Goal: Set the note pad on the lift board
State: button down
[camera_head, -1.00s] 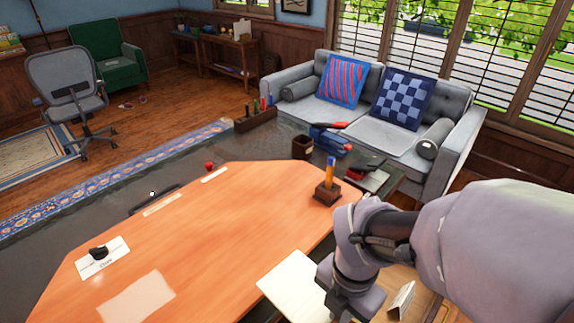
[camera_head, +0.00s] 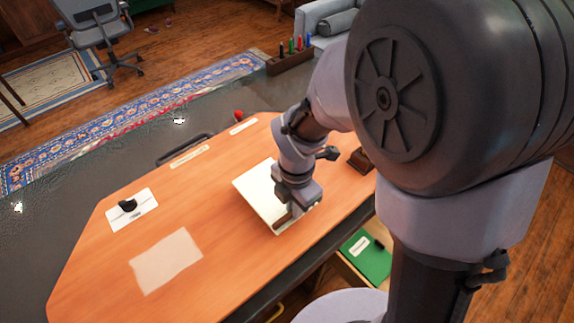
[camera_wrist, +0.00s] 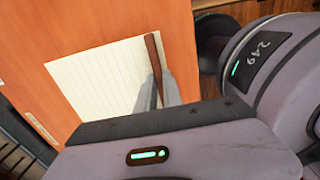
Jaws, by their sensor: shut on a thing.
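The note pad (camera_head: 258,190) is a cream lined pad with a brown strip along one edge. It is over the right part of the orange wooden lift board (camera_head: 235,235). The wrist view also shows the pad (camera_wrist: 95,85) with the board (camera_wrist: 40,55) behind it. My gripper (camera_head: 283,218) is shut on the pad's brown-strip edge, its grey fingers (camera_wrist: 158,88) either side of the strip. Whether the pad touches the board cannot be told. My arm hides part of the pad and the board's right end.
A pale sheet-like rectangle (camera_head: 166,262) and a white card (camera_head: 132,209) with a black object lie on the board's left part. Pale strips (camera_head: 188,157) lie along its far edge. A brown holder (camera_head: 361,160) is at right. A green item (camera_head: 364,256) lies below the near edge.

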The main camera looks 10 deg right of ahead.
jog(key=shift+w+a+f, duration=0.25)
jog(key=shift+f, duration=0.05)
jog(key=shift+f+b, duration=1.05)
jog(key=shift+f, duration=0.35)
jog(key=shift+f, duration=0.2)
jog(key=c, duration=1.5)
grip_release()
